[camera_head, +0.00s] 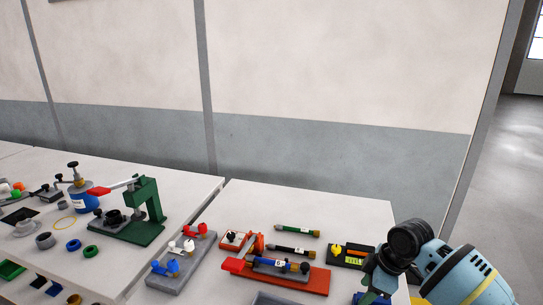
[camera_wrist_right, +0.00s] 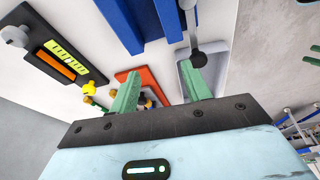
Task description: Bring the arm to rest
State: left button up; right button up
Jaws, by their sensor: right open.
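My right arm (camera_head: 460,272) comes in at the lower right of the head view, light blue with black joints. It is over the right end of the near table. In the right wrist view my right gripper (camera_wrist_right: 160,92) has two green fingers spread wide apart, with nothing held between them. In the head view its fingers are mostly cut off by the bottom edge. My left arm and gripper are not in view.
The right table (camera_head: 345,208) holds an orange-red fixture (camera_head: 315,281), a black device with a display (camera_head: 350,256), two rods and a grey stand (camera_head: 180,270). A green press (camera_head: 148,205) stands on the left table. In the wrist view, a blue part (camera_wrist_right: 130,22) and grey tray (camera_wrist_right: 186,72) lie beyond the fingers.

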jog(key=s+d+r+m+h, duration=0.1)
jog(key=d+m+h, duration=0.1)
jog(key=d, duration=1)
jog(key=s+d+r+m+h, duration=0.1)
jog(key=s+d+r+h, duration=0.1)
jog(key=d, duration=0.9)
jog(key=s+a+f+t, duration=0.1)
jog(key=s+f, duration=0.5)
jog(key=f, duration=0.4)
jog(key=s+f+t, duration=0.2)
jog(key=s+f, duration=0.4)
jog(key=f, duration=0.3)
jog(key=s+a+f+t+y, duration=0.1)
jog(key=s+a+f, duration=0.15)
jog(key=s, duration=0.75)
jog(key=s+a+f+t+y, duration=0.15)
jog(key=s+a, duration=0.25)
jog(key=s, duration=0.7)
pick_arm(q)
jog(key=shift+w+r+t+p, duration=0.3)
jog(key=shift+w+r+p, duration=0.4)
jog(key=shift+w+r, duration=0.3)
pick_arm(e)
jog(key=s+a+m+t, duration=0.1)
jog(key=a+m, duration=0.7)
jog(key=a, duration=1)
jog(key=shift+a+m, duration=0.2)
jog(key=shift+m, duration=0.1)
